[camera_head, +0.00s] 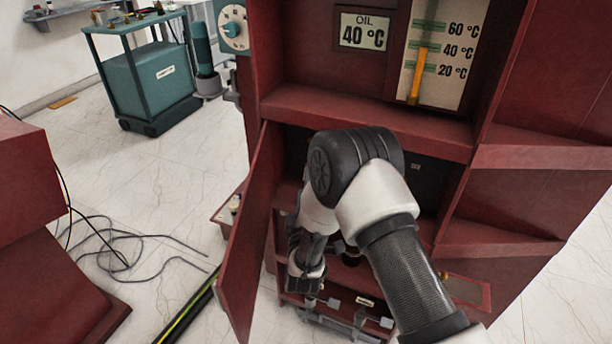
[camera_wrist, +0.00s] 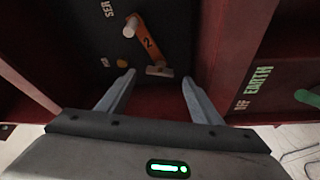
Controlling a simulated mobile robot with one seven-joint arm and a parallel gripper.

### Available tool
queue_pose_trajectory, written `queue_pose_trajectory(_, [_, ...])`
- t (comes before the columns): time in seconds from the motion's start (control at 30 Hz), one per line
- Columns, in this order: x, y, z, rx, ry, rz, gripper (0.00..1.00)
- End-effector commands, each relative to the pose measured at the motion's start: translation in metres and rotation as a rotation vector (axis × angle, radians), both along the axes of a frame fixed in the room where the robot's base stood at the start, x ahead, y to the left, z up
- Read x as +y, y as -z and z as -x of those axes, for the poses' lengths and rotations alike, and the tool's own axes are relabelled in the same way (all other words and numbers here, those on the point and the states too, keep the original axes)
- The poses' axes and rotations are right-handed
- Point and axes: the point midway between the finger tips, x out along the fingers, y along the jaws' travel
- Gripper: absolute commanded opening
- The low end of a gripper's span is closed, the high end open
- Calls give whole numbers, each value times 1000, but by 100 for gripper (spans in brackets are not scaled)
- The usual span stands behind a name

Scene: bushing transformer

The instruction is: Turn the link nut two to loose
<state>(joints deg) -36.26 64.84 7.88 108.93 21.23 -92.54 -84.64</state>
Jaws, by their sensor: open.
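In the wrist view an orange link (camera_wrist: 146,42) marked "2" is fixed on a dark panel. A pale round peg (camera_wrist: 130,27) stands at its upper end and a beige, bar-shaped piece (camera_wrist: 159,71) sits at its lower end. I cannot tell which of these is link nut two. My gripper (camera_wrist: 158,77) is open, its two grey fingers apart, with the beige piece between the tips in the picture. I see no contact with it. In the head view my arm hides most of the compartment and the link does not show.
A red cabinet door (camera_head: 246,240) stands open left of my arm. A red shelf edge (camera_head: 365,122) runs above the compartment. A green "EARTH" label (camera_wrist: 259,80) and green knob (camera_wrist: 308,97) are at right in the wrist view. Cables (camera_head: 120,245) lie on the floor.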

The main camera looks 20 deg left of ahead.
Motion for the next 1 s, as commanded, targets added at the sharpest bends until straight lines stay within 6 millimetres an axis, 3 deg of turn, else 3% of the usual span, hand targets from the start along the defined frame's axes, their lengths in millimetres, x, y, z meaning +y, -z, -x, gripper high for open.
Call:
queue_pose_trajectory(0.1, [7, -1, -24, -2, 2, -3, 59])
queue_pose_trajectory(0.3, [15, -5, -50, -1, 2, -3, 59])
queue_pose_trajectory(0.73, [18, -7, -59, 0, 1, 0, 59])
queue_pose_trajectory(1.0, [18, -6, -59, 0, 1, 0, 18])
